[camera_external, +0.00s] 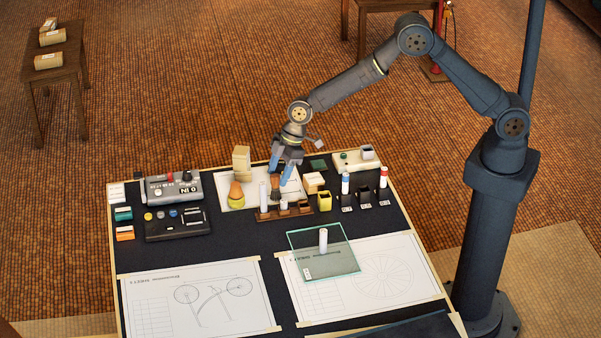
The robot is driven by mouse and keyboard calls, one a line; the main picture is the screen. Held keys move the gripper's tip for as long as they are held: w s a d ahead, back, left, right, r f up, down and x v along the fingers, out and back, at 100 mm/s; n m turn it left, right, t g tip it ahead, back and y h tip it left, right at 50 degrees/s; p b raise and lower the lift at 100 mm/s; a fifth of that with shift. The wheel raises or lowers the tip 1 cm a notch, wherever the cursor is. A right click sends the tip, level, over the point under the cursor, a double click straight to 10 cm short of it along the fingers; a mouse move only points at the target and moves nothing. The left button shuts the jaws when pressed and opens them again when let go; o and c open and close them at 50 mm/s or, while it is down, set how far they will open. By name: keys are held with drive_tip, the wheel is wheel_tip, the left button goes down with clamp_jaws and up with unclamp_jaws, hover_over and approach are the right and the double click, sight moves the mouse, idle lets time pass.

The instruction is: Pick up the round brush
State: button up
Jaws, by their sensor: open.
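A small brown upright thing that looks like the round brush (275,187) stands at the wooden rack (295,214) near the far middle of the board. My gripper (280,172) points down with its blue fingers apart, just above and around the top of this brush. I cannot tell whether a finger touches it. The fingers hide part of its upper end.
A white cylinder (263,196) stands left of the brush, and a yellow-orange pear-shaped thing (236,194) is farther left. A wooden block (241,160) stands behind. A glass plate (332,262) lies nearer, over drawing sheets.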

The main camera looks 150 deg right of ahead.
sight(273, 193)
drive_tip(key=x, duration=0.5)
drive_tip(key=shift+s+a+f, duration=0.1)
drive_tip(key=shift+a+f, duration=0.1)
drive_tip(key=shift+a, duration=0.05)
drive_tip(key=c, duration=1.1)
